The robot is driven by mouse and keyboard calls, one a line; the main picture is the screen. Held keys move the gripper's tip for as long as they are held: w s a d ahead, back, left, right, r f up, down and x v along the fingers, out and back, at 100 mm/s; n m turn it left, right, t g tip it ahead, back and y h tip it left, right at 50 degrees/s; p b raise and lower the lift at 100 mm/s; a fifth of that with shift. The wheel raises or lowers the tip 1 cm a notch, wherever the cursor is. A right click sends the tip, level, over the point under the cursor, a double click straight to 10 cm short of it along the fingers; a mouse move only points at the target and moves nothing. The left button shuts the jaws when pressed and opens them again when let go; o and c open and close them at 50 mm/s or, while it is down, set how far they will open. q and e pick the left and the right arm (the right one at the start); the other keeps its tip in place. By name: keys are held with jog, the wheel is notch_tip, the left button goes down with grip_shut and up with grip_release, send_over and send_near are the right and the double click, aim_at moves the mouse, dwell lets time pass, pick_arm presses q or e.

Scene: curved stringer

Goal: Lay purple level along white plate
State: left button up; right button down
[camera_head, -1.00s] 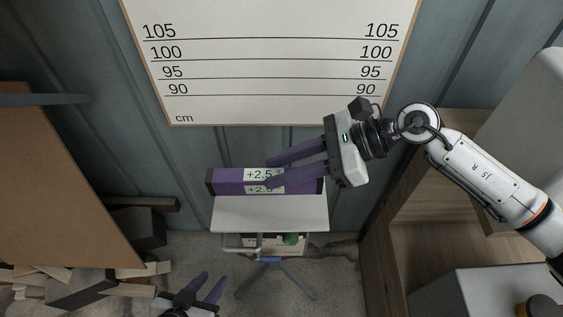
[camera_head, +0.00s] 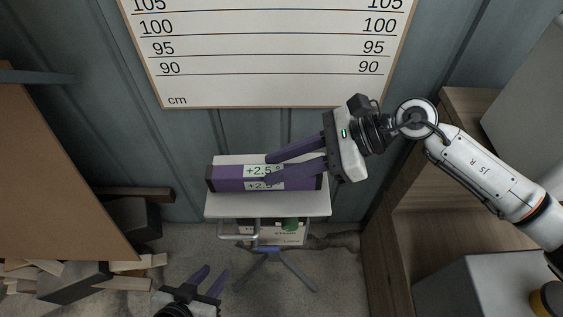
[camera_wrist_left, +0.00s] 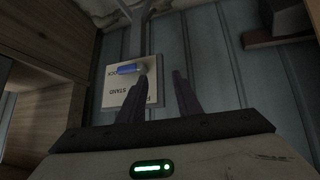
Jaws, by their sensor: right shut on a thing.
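The purple level (camera_head: 228,178), with dark end caps and +2.5° displays, lies lengthwise along the white plate (camera_head: 267,204) on the stand in the head view. A pale strip of plate shows behind it and a wider strip in front. I cannot tell whether it touches the plate. My right gripper (camera_head: 267,170) comes from the right and is shut on the level, its long purple fingers covering part of it. My left gripper (camera_head: 209,276) is low in the head view, open and empty, apart from the level. Its separated fingers (camera_wrist_left: 160,97) show in the left wrist view.
A marked white board (camera_head: 270,50) hangs on the wall behind. A brown panel (camera_head: 55,170) and wooden blocks (camera_head: 75,282) are at left. Wooden shelving (camera_head: 410,215) stands at right. The stand's blue part (camera_wrist_left: 130,69) and label (camera_wrist_left: 125,92) show in the left wrist view.

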jog(key=shift+f+b, duration=0.25)
jog(key=shift+b, duration=0.1)
jog(key=shift+f, duration=0.2)
jog(key=c, duration=1.3)
grip_release()
jog(key=shift+c, duration=0.2)
